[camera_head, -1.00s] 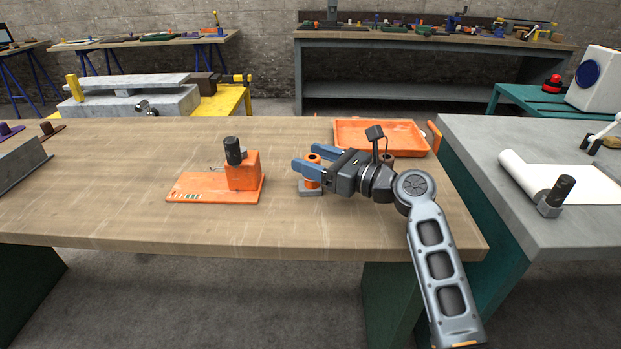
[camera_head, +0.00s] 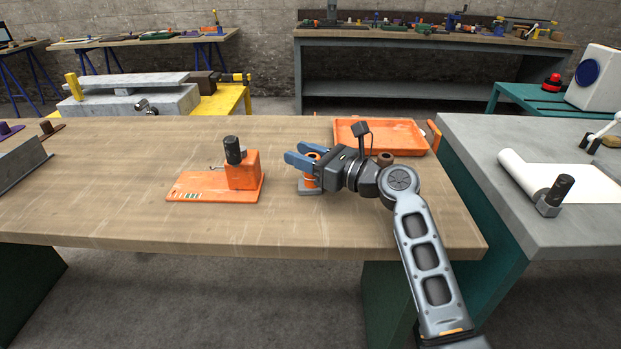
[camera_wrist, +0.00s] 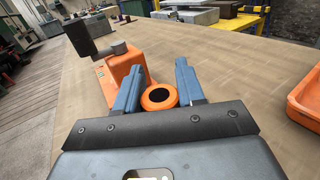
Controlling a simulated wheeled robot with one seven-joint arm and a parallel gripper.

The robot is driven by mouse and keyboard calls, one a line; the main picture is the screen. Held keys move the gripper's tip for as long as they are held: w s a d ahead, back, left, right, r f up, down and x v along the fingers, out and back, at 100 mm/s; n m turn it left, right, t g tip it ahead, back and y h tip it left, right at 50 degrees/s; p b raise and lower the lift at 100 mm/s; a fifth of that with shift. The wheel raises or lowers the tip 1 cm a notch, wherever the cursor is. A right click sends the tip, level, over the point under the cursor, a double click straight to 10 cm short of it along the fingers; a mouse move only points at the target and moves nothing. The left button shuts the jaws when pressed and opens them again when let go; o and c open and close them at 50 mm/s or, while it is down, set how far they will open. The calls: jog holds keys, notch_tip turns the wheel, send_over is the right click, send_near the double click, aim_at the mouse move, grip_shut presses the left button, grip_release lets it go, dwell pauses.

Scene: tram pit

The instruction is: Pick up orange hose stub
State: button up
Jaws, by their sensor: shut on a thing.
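The orange hose stub (camera_head: 311,182) stands upright on a small grey base (camera_head: 306,192) on the wooden workbench. Its round orange top with a dark opening shows in the wrist view (camera_wrist: 159,97), between the two blue fingers. My gripper (camera_head: 303,158) reaches in from the right, lying almost level, and is shut on the hose stub. In the wrist view my gripper (camera_wrist: 158,88) has one finger on each side of the stub. The fingers hide part of the stub's side in the head view.
An orange fixture (camera_head: 243,172) with a black knob stands left of the stub. An orange tray (camera_head: 400,124) lies behind my gripper, with a brown round piece (camera_head: 385,159) near its front edge. The bench (camera_head: 110,195) is clear in its left middle.

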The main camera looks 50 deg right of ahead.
grip_shut()
jog(key=shift+r, duration=0.1)
